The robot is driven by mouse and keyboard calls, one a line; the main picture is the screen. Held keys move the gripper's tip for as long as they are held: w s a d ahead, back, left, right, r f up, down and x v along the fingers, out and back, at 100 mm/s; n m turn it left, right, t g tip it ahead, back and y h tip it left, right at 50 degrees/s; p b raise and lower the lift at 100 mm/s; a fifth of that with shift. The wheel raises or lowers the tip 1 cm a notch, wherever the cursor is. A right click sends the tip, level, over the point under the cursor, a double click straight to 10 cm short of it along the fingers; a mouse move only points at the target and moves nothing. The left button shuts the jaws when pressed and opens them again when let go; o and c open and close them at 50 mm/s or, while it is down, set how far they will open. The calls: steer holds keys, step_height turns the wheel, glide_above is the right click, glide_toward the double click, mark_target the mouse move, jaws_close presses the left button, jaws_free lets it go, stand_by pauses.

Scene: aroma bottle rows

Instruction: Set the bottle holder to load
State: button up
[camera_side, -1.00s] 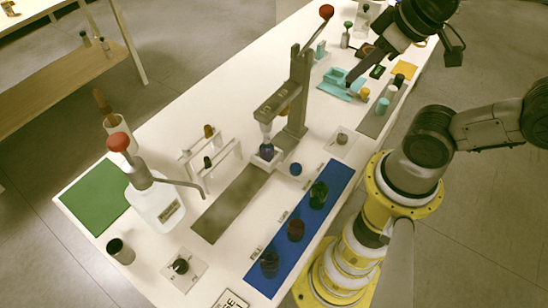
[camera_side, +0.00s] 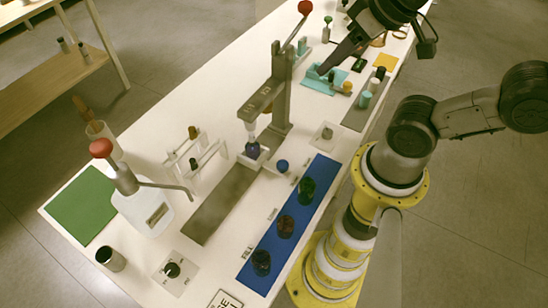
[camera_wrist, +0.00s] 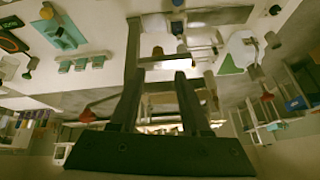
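A teal fixture (camera_side: 318,80) lies at the far end of the white bench, with a yellow knob (camera_side: 347,87) beside it. A teal piece also shows at upper left in the wrist view (camera_wrist: 62,36). A small white holder (camera_side: 252,158) under the grey press carries a dark blue item, with a blue knob (camera_side: 282,166) beside it. I cannot tell for sure which is the bottle holder, and no load mark is readable.
The grey press (camera_side: 282,85) stands tall mid-bench with a red-balled lever. A blue strip (camera_side: 295,217) with dark knobs runs along the near edge.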

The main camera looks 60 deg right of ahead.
steer(key=shift+o, duration=1.3)
steer(key=w+m, duration=0.1)
steer(key=w+f+m, duration=0.1)
steer(key=w+a+m+g, duration=0.1)
steer(key=shift+w+f+m, duration=0.35)
steer(key=shift+w+m, duration=0.05)
steer(key=m+g, duration=0.3)
steer(key=g, duration=0.2)
glide_above(283, 164)
step_height(283, 164, down, 13)
step_height(283, 164, down, 14)
steer(key=shift+r, duration=0.2)
jaws_close()
